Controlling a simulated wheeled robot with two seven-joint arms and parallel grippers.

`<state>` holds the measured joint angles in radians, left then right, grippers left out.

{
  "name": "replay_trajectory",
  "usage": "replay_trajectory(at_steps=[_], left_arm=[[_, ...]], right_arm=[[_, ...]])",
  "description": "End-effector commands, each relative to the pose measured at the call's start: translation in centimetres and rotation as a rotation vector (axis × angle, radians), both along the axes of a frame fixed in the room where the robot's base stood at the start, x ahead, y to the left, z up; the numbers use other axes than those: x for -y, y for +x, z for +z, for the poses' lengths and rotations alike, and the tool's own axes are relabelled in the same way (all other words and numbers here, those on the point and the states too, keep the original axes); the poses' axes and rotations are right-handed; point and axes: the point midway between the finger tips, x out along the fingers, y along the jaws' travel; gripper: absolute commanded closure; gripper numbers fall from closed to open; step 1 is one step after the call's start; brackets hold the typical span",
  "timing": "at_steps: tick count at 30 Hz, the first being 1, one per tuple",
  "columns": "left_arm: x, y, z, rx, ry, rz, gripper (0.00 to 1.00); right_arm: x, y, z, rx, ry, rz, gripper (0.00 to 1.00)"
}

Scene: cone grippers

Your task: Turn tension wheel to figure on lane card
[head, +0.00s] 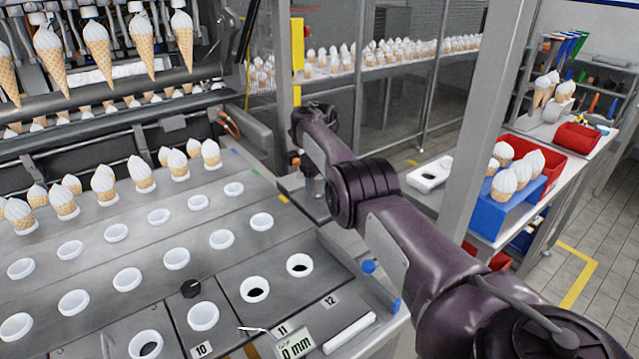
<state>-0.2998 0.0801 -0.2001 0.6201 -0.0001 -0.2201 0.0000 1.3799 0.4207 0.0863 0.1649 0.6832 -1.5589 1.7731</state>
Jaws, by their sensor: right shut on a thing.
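My right arm comes in from the lower right and bends down at the machine's right end. My right gripper (309,170) is small and partly hidden behind the wrist there. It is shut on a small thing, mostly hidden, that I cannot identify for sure. I cannot make out a tension wheel clearly. A small display plate (292,345) at the front reads "0 mm". I cannot tell whether it is the lane card. My left gripper is not in view.
The metal deck (120,250) has rows of white-rimmed holes, some holding cones (140,173). Number plates 10 (201,349), 11 and 12 mark the front lanes. A post (490,110) and a side bench with a blue cone box (495,213) stand to the right.

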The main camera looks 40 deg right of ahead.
Motion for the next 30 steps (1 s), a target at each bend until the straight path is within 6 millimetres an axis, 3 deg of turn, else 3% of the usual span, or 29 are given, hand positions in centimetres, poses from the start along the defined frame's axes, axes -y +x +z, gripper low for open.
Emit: replay_trajectory(at_steps=[5,6,10,20,30], left_arm=[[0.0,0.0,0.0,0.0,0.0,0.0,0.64],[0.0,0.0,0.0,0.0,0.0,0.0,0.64],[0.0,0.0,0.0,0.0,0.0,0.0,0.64],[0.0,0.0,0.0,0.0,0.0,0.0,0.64],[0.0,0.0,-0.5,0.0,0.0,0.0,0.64]], right_arm=[[0.1,0.1,0.2,0.004,-0.004,0.0,0.54],[0.1,0.1,0.2,0.004,-0.004,0.0,0.26],[0.1,0.0,0.2,0.003,-0.002,0.001,0.09],[0.0,0.0,0.4,0.001,-0.002,0.002,0.09],[0.1,0.0,5.7,0.004,-0.002,0.0,0.09]])
